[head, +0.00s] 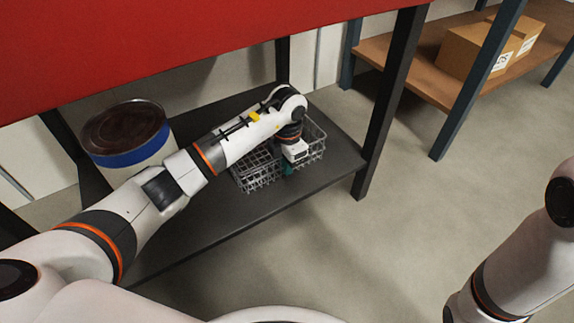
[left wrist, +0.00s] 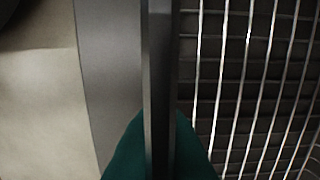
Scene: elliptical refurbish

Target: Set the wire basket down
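The grey wire basket (head: 258,180) is over the dark lower shelf (head: 225,210), close to its front edge. It looks level, on or just above the shelf; I cannot tell if it touches. My left gripper (head: 289,169) points down at the basket's near side, with teal fingertips showing. In the left wrist view, the teal fingers (left wrist: 160,135) lie on both sides of a dark upright bar, the basket's rim, with the basket's wires (left wrist: 255,90) to the right. My forearm hides part of the basket. My right arm shows at the lower right, but its gripper is out of view.
A large can (head: 126,140) with a blue band stands left of the basket on the shelf. A red top (head: 200,45) overhangs the shelf. A black post (head: 385,110) stands to the right. Cardboard boxes (head: 475,50) sit on a wooden rack (head: 425,62) behind.

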